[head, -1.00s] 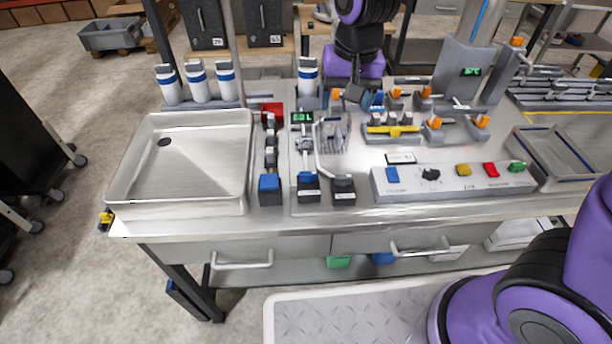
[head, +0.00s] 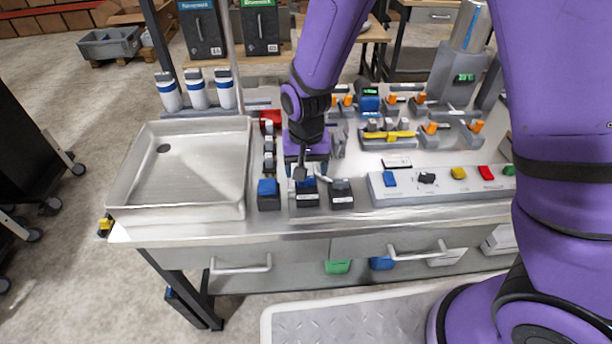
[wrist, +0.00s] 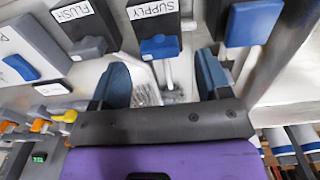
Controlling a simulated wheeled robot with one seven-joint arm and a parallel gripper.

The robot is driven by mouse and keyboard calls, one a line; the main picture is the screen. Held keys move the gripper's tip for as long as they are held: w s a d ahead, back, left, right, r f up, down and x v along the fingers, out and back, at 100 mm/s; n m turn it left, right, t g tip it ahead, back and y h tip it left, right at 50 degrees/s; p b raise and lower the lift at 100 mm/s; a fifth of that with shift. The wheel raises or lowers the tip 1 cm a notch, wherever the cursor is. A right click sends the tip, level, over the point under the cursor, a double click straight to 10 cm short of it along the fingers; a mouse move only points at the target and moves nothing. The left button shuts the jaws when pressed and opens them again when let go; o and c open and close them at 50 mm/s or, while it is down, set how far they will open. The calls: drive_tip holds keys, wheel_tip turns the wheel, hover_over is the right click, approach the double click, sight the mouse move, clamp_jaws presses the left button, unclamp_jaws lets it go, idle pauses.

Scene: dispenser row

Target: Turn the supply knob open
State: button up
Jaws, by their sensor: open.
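The supply knob is a blue lever handle (wrist: 160,46) on a black block with a white label reading SUPPLY (wrist: 152,9) in the wrist view. In the head view the supply block (head: 307,201) stands at the bench front, its top partly hidden by my gripper (head: 304,176). In the wrist view my gripper (wrist: 163,65) is open, with its two blue-grey fingers apart. The blue handle appears between and just beyond the fingertips, with nothing held. I cannot tell whether a finger touches it.
The flush block (head: 342,195) with a grey handle stands close on one side, and another blue-topped block (head: 268,192) on the other. A steel sink tray (head: 185,165) is left. A button panel (head: 440,183) is right.

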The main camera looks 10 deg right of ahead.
drive_tip(key=shift+f, duration=1.7)
drive_tip(key=shift+c, duration=0.4)
drive_tip(key=c, duration=0.8)
drive_tip(key=shift+c, duration=0.2)
